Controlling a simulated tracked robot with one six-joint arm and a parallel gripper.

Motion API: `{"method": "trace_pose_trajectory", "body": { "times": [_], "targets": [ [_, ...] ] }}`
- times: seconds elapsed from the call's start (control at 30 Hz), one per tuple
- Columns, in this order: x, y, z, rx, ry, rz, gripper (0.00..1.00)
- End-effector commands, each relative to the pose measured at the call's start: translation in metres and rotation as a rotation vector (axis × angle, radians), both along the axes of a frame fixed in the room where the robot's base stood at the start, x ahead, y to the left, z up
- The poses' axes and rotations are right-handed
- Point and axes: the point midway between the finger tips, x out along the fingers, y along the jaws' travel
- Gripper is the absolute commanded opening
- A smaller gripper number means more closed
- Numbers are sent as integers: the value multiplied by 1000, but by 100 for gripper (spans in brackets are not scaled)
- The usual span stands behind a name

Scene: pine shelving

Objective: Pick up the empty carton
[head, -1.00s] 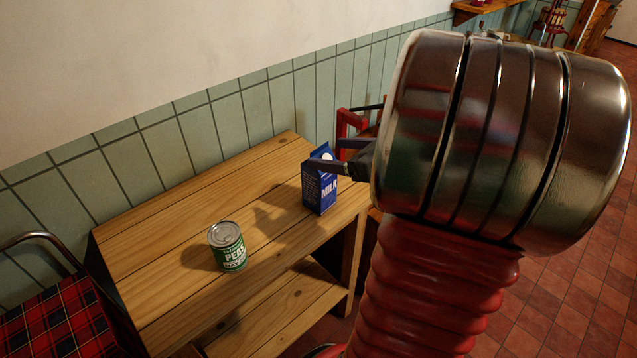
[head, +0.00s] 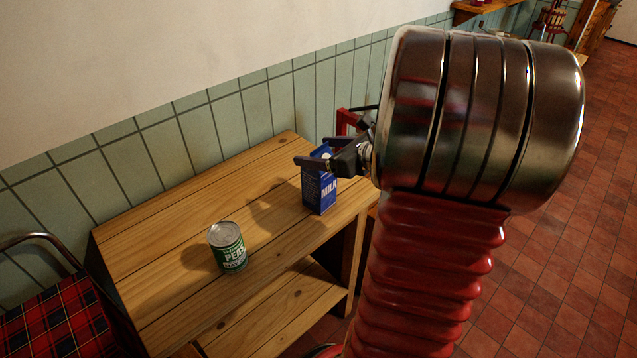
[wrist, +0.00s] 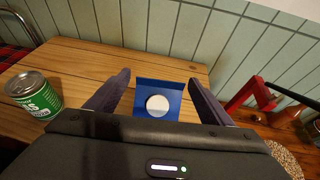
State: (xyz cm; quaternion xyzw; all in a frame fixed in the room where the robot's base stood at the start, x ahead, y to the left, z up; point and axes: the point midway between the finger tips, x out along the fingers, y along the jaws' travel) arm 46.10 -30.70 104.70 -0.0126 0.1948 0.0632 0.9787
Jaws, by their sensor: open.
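The blue milk carton (head: 319,193) stands upright on the right end of the wooden shelf's top. Its top with a round white cap shows in the wrist view (wrist: 158,103). My gripper (head: 312,151) is open at the top of the carton. In the wrist view the two fingers of my gripper (wrist: 157,88) lie on either side of the carton's top, with a gap on each side. Whether the carton is empty cannot be seen.
A green can of peas (head: 228,248) stands on the same shelf top (head: 160,240), left of the carton. A tiled wall (head: 210,135) runs behind. A red frame (wrist: 262,97) is to the right. A plaid-seated chair (head: 50,318) is at lower left.

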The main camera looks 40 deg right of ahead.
Motion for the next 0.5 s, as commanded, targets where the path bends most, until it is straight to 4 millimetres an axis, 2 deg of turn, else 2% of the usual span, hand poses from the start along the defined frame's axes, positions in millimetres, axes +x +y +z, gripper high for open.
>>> {"method": "trace_pose_trajectory", "body": {
  "times": [0.07, 0.5],
  "targets": [
    [0, 0, 0, 0, 0, 0, 74],
    [0, 0, 0, 0, 0, 0, 43]
  ]
}}
